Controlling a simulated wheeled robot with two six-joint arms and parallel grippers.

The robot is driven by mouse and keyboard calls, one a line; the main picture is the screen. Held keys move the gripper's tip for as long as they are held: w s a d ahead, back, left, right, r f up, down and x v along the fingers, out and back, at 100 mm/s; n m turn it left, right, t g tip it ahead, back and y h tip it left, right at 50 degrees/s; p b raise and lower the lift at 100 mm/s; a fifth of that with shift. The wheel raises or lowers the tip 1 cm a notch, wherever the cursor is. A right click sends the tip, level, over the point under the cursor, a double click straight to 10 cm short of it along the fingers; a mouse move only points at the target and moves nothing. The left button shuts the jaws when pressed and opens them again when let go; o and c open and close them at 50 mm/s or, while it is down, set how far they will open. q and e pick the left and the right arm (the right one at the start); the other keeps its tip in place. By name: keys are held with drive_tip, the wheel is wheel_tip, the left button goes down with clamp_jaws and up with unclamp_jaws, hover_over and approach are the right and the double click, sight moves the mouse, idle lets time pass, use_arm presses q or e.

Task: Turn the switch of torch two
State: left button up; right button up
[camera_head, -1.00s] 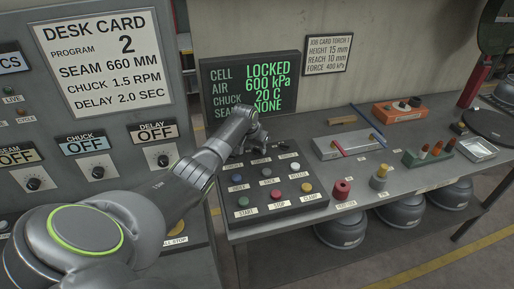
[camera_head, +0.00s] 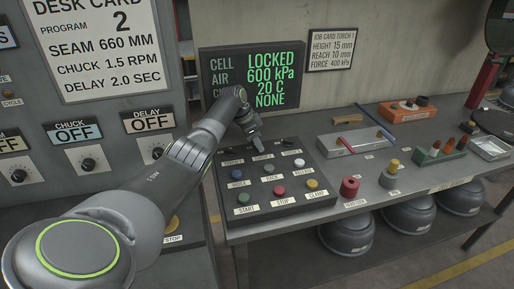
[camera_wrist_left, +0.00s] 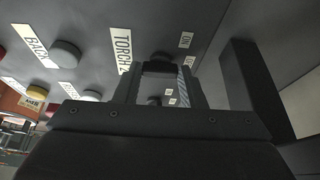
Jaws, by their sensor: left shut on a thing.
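The torch two switch (camera_wrist_left: 160,66) is a dark knob beside the label TORCH 2 (camera_wrist_left: 121,50) in the left wrist view. My left gripper (camera_wrist_left: 160,80) is shut on this knob, with a finger on each side of it. In the head view my left gripper (camera_head: 257,146) reaches down to the middle of the back row of the sloped button box (camera_head: 222,197). The knob is mostly hidden there by the fingers. Small ON labels (camera_wrist_left: 187,40) sit beside it in the wrist view. Its exact turn position is hard to tell. My right gripper is not in view.
Coloured buttons, including a blue one (camera_head: 236,174) and a red one (camera_head: 278,190), fill the box's front rows. A display (camera_head: 250,77) reading LOCKED stands behind. A red cylinder (camera_head: 349,187) and a white button (camera_head: 299,163) lie to the right of the gripper.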

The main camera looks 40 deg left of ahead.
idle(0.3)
use_arm(q)
drive_tip(key=o, duration=1)
drive_tip(key=shift+p+v, duration=8.7)
drive_tip(key=shift+p, duration=0.15)
drive_tip(key=shift+a+f, duration=0.1)
